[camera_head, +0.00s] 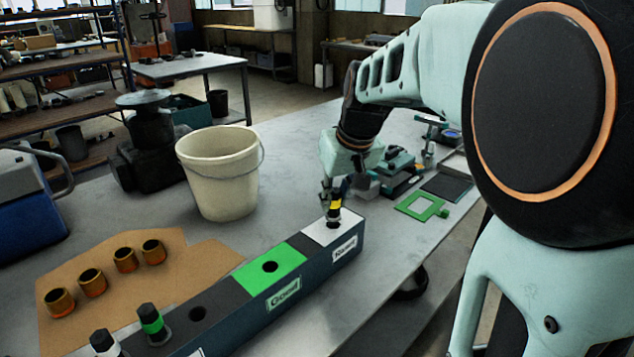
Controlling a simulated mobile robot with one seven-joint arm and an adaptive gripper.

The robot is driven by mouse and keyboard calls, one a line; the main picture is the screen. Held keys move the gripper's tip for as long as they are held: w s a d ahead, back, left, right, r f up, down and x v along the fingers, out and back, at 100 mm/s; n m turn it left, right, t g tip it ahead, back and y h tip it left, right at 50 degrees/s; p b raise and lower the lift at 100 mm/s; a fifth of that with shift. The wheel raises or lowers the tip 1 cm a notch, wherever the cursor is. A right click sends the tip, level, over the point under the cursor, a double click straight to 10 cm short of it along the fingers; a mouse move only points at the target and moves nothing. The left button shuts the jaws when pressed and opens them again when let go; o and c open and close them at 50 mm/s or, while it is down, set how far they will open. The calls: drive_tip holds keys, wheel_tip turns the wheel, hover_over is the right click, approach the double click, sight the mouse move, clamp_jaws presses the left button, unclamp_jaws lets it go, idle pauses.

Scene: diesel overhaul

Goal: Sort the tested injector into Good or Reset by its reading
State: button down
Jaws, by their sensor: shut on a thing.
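A long dark rack (238,318) stands on the bench with a green section labelled Good (288,251) and a white end section labelled Reset (318,229). My gripper (333,190) is shut on the yellow-banded injector (334,208) and holds it upright at the hole in the Reset section. I cannot tell whether its tip is inside the hole or just above it. The Good hole (269,266) is empty. A green-banded injector (152,322) and a white-banded one (105,344) stand at the rack's near left end, with an empty hole beside them. No reading is legible.
A cream bucket (219,175) stands behind the rack. Several brass sleeves (124,259) sit on cardboard (185,262) to the left. A green frame (420,206) and a small gauge (452,136) are at the right.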

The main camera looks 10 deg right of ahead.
drive_tip(key=shift+f+b, duration=0.5)
drive_tip(key=shift+f, duration=0.3)
drive_tip(key=c, duration=1.3)
unclamp_jaws()
drive_tip(key=shift+r+p, duration=2.75)
drive_tip(key=shift+r, duration=0.8)
